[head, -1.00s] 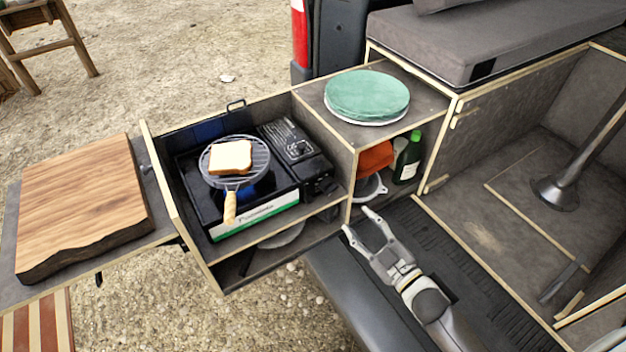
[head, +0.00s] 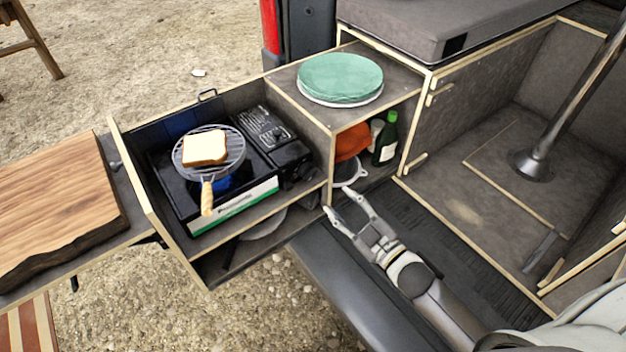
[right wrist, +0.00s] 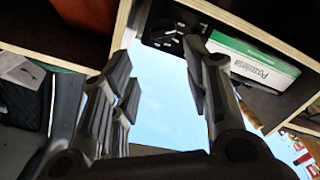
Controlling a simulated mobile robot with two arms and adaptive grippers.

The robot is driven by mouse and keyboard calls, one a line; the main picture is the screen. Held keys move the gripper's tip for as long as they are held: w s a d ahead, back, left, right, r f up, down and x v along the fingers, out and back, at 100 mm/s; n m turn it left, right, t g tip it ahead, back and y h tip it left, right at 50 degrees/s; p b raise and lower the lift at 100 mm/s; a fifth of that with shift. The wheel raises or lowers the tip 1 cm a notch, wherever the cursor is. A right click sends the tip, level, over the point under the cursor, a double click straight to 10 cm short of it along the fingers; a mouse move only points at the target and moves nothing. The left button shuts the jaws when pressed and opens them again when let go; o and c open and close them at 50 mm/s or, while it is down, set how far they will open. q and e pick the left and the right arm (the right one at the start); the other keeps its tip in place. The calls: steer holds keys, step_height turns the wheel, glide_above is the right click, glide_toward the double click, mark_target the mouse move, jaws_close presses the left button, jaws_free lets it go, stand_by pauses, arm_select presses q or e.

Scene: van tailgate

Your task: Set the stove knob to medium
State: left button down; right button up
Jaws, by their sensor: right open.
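A black camping stove (head: 232,203) with a green and white front label sits in the pulled-out wooden drawer. A blue flame shows under its round grill. The knob (head: 299,173) is on the dark control end at the right of the stove's front; its setting is too small to read. In the right wrist view the knob (right wrist: 168,30) shows dark, beyond the fingers, beside the label. My right gripper (head: 341,203) is open and empty, to the right of and nearer than the knob, by the cabinet's front corner, apart from the stove. My left gripper is not in view.
A slice of bread (head: 205,148) lies on the grill (head: 230,158), whose wooden handle points forward. The drawer's front panel (head: 150,205) and the cabinet's upright edge (head: 331,165) flank the stove. A green bottle (head: 385,145) stands in the cabinet. Space before the stove is free.

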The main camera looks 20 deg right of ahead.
mark_target(312, 176)
steer(key=x, duration=1.1)
steer(key=shift+w+a+f, duration=0.1)
steer(key=shift+a+f, duration=0.1)
steer(key=shift+f, duration=0.05)
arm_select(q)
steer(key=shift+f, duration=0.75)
arm_select(e)
steer(key=c, duration=0.8)
steer(key=shift+o, duration=0.2)
